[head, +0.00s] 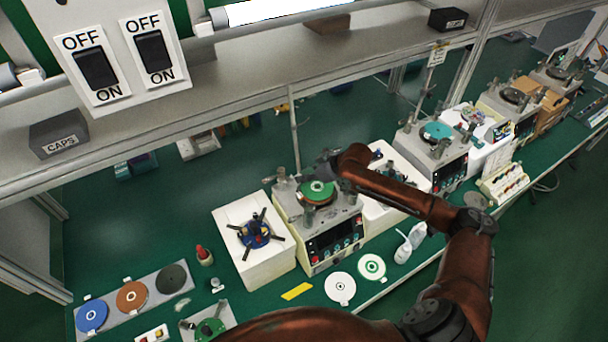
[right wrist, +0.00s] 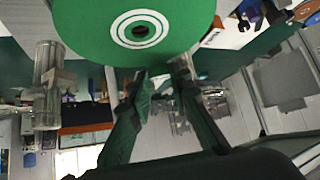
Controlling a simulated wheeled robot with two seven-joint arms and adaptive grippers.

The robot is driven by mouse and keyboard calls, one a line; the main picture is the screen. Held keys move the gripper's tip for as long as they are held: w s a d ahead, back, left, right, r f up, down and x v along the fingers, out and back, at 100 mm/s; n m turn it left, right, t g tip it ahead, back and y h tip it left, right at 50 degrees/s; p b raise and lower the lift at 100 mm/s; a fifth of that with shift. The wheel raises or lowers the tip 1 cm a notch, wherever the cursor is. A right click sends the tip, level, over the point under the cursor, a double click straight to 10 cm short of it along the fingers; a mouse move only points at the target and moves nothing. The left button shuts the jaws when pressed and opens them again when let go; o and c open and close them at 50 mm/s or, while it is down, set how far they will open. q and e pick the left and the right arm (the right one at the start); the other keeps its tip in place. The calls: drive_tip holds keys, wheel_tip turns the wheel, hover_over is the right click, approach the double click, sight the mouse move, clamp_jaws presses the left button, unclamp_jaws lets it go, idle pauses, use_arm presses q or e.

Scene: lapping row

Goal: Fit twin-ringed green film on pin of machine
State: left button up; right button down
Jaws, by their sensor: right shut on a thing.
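The green film with two white rings (head: 319,187) is over the platter of the near lapping machine (head: 335,245) in the head view. In the right wrist view, the film (right wrist: 85,35) fills the top, its rings around a small centre spot. My right gripper (right wrist: 162,72) is shut on the film's near edge. In the head view this gripper (head: 332,172) reaches in from the right, above the machine. The pin is hidden, and I cannot tell whether the film touches the platter. My left gripper is not in view.
A white box with a blue-hubbed fixture (head: 256,232) stands left of the machine. More machines (head: 433,150) continue to the right. A white disc (head: 340,288) and a green-ringed white disc (head: 372,267) lie in front. A rack (head: 112,318) holds coloured discs. A shelf (head: 240,75) overhangs behind.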

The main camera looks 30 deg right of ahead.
drive_tip(key=shift+f, duration=0.45)
drive_tip(key=c, duration=1.7)
unclamp_jaws()
drive_tip(key=shift+d, duration=0.1)
drive_tip(key=shift+s+d+r, duration=0.15)
drive_tip(key=shift+r, duration=0.15)
drive_tip(key=v, duration=1.1)
drive_tip(key=shift+s, duration=0.15)
